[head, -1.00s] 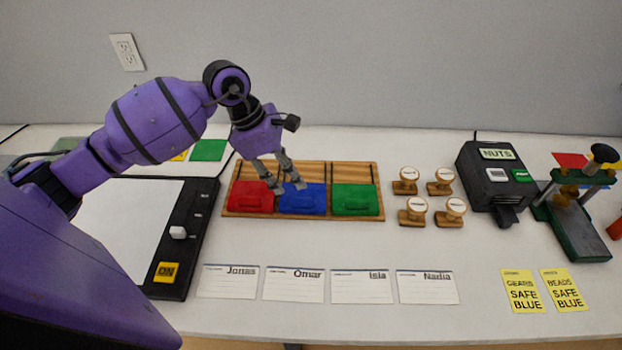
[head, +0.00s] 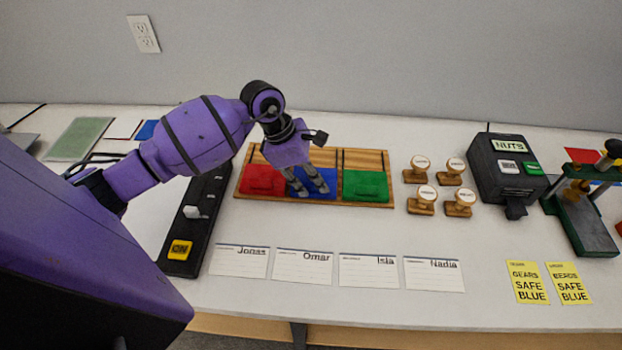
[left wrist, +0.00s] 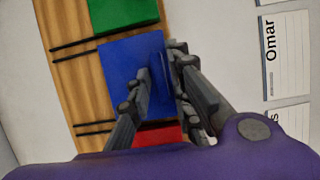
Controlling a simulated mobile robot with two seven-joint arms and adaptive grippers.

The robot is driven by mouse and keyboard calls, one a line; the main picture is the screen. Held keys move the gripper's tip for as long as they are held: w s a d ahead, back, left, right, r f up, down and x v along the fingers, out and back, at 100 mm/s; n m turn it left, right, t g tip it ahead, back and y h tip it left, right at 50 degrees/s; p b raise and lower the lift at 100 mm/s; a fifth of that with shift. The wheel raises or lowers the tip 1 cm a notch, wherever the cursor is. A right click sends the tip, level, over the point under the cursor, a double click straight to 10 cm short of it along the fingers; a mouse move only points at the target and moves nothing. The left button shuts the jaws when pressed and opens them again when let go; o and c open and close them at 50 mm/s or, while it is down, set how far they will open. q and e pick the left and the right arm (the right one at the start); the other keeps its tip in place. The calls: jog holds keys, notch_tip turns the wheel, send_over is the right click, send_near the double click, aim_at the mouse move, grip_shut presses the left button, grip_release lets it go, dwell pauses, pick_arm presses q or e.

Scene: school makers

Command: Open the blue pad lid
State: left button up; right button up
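The blue pad lid (head: 331,178) is flat and closed, the middle of three pads in a wooden tray (head: 366,160). It also shows in the left wrist view (left wrist: 120,65). My left gripper (head: 312,192) is over the blue pad, pointing down, and hides part of it. In the left wrist view the fingers (left wrist: 163,62) are apart, with a raised blue grip on the lid between them. I cannot tell whether they touch it. My right gripper is not in view.
A red pad (head: 262,180) and a green pad (head: 366,187) flank the blue one. Wooden stamps (head: 420,200) and a dark box labelled NUTS (head: 505,165) stand to the right. Name cards (head: 302,266) lie in front. A black panel with a yellow ON button (head: 180,250) is at left.

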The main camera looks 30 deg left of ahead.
pick_arm(q)
jog(key=shift+c, duration=1.3)
grip_shut()
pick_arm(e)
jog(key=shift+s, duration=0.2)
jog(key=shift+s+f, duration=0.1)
